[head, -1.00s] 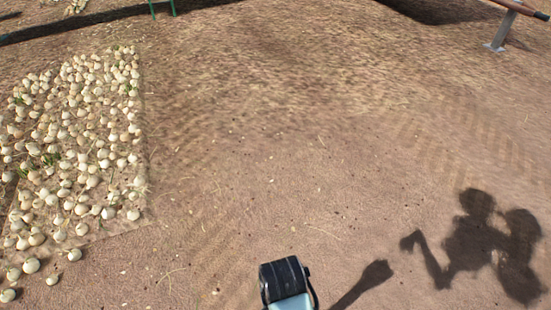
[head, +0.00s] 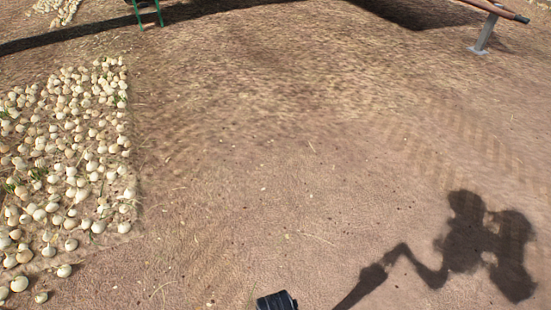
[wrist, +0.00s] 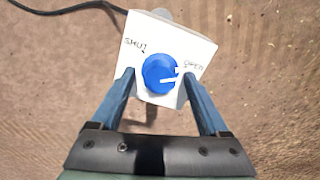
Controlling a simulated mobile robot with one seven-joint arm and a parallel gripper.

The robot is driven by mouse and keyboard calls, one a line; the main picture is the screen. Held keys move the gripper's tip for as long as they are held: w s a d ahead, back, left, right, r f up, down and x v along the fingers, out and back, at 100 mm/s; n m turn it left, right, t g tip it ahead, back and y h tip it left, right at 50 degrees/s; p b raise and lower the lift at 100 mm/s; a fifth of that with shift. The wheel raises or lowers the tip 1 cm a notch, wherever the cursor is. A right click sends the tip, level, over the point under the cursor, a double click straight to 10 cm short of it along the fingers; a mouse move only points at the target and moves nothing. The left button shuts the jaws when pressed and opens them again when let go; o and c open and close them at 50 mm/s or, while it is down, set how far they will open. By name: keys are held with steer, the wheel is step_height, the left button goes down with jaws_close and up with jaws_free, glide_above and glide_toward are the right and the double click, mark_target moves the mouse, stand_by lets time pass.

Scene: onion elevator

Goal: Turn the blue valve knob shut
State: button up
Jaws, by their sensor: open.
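The blue valve knob (wrist: 160,69) sits on the face of a white box (wrist: 155,30) in the wrist view. The word SHUT is written at the upper left of the knob and OPEN at its right. A white mark on the knob points right, toward OPEN. My gripper (wrist: 157,76) is open, with one blue finger on each side of the knob. The fingertips overlap the white box in the picture; I cannot tell whether they touch it. In the head view the knob and box do not show.
A patch of pale onions (head: 70,170) covers the ground at the left. A grey metal post (head: 484,34) stands at the upper right and green legs (head: 147,12) at the top. A black cable (wrist: 70,9) runs to the box. The middle ground is bare.

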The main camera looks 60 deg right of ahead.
jaws_close()
stand_by(0.4)
steer(key=n+p, duration=0.2)
steer(key=n, duration=0.3)
steer(key=shift+r+n+p, duration=0.1)
steer(key=shift+n+p, duration=0.2)
steer(key=n+p, duration=0.1)
steer(key=n, duration=0.5)
steer(key=n+p, duration=0.1)
steer(key=n, duration=0.5)
steer(key=shift+n, duration=0.4)
steer(key=n, duration=0.5)
steer(key=shift+n, duration=0.4)
